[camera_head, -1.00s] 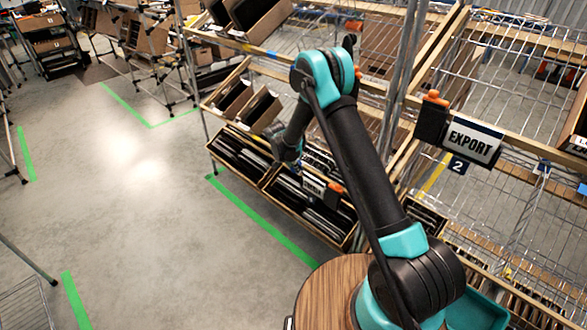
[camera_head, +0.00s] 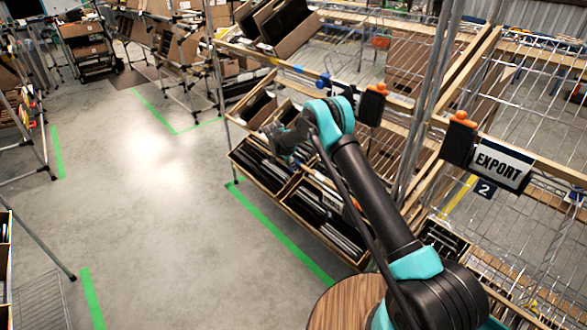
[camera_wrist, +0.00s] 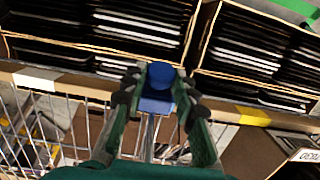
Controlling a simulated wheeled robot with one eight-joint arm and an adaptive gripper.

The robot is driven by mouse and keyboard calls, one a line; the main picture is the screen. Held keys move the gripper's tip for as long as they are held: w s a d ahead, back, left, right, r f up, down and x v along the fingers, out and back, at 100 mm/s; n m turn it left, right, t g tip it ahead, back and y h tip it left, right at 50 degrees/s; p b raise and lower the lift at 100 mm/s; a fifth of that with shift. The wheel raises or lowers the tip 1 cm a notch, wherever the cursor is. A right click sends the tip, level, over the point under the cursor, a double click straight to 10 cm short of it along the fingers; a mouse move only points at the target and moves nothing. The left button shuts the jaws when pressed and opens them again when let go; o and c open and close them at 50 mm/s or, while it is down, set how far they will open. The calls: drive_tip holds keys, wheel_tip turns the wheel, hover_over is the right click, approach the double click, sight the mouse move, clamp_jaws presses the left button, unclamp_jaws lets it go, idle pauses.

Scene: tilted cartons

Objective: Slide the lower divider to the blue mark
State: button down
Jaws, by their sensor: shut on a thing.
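My gripper (camera_wrist: 158,100) shows in the wrist view with its two green fingers closed around a round blue knob (camera_wrist: 160,75). A blue block (camera_wrist: 155,105) sits just below the knob on the rack's rail (camera_wrist: 90,88); I cannot tell if it is part of the divider or the blue mark. The rail bears a white mark (camera_wrist: 37,80) left of my gripper and a yellow mark (camera_wrist: 253,116) right of it. In the head view my gripper is by the lower shelf, its fingers too small to make out.
Cartons with dark flat items (camera_wrist: 255,55) stand tilted beyond the rail. Another blue knob (camera_head: 324,80) is on the upper rail. An EXPORT sign (camera_head: 501,163) hangs on the rack at the right. The floor (camera_head: 150,230) to the left is open.

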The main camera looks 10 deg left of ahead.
drive_tip(key=c, duration=1.2)
unclamp_jaws()
drive_tip(key=v, duration=1.2)
drive_tip(key=shift+s, duration=0.2)
